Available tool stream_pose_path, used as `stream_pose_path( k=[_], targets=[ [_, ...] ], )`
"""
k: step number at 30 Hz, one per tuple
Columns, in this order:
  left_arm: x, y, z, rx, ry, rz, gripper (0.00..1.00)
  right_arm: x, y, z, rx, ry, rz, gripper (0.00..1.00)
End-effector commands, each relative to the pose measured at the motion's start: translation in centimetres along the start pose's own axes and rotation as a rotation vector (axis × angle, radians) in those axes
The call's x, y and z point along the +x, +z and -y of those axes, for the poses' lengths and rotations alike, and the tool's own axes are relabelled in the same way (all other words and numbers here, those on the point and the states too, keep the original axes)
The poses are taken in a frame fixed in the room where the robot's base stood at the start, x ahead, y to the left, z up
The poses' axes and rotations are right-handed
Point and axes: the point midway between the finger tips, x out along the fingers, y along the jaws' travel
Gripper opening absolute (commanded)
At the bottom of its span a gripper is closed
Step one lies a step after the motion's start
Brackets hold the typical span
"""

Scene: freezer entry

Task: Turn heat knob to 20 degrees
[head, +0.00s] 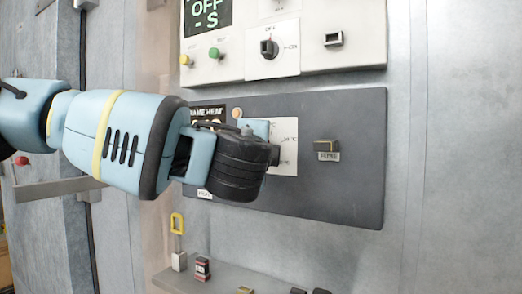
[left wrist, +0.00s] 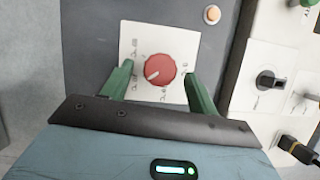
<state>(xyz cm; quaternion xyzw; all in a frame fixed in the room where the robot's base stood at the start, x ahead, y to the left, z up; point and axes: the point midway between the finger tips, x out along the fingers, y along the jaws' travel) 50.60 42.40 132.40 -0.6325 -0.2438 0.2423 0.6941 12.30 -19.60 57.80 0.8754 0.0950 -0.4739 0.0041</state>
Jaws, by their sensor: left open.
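The heat knob (left wrist: 160,71) is red and round with a pale pointer line, on a white dial plate (left wrist: 128,42) with degree marks, in the left wrist view. The pointer slants toward the lower left of that picture. My left gripper (left wrist: 158,82) is open, with one green finger on each side of the knob; I cannot tell whether they touch it. In the head view my left gripper (head: 258,160) is in front of the dark grey heat panel (head: 345,195) and hides the knob. Part of the white dial plate (head: 288,137) shows beside it. My right gripper is not in view.
A light upper panel (head: 350,70) carries a black rotary switch (head: 269,48), green and yellow buttons and a small display. A fuse holder (head: 327,148) sticks out right of the dial. Below is a grey shelf (head: 215,278) with small items and a yellow-shackled padlock (head: 178,240).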

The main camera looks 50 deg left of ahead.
Motion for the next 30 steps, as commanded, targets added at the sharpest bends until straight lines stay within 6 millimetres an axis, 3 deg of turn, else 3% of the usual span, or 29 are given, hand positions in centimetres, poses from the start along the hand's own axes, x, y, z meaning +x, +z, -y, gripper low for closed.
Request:
stream_pose_path(
  k=[3,10,30],
  targets=[
    [-2.0,-0.1,-0.1,0.001,-0.001,-0.003,0.59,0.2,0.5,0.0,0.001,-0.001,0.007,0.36],
    [-4.5,0.0,0.0,0.001,-0.001,-0.001,0.59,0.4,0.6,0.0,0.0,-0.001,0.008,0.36],
    [-4.9,0.0,0.0,0.0,0.0,0.0,0.59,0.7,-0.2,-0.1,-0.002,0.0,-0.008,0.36]
  ],
)
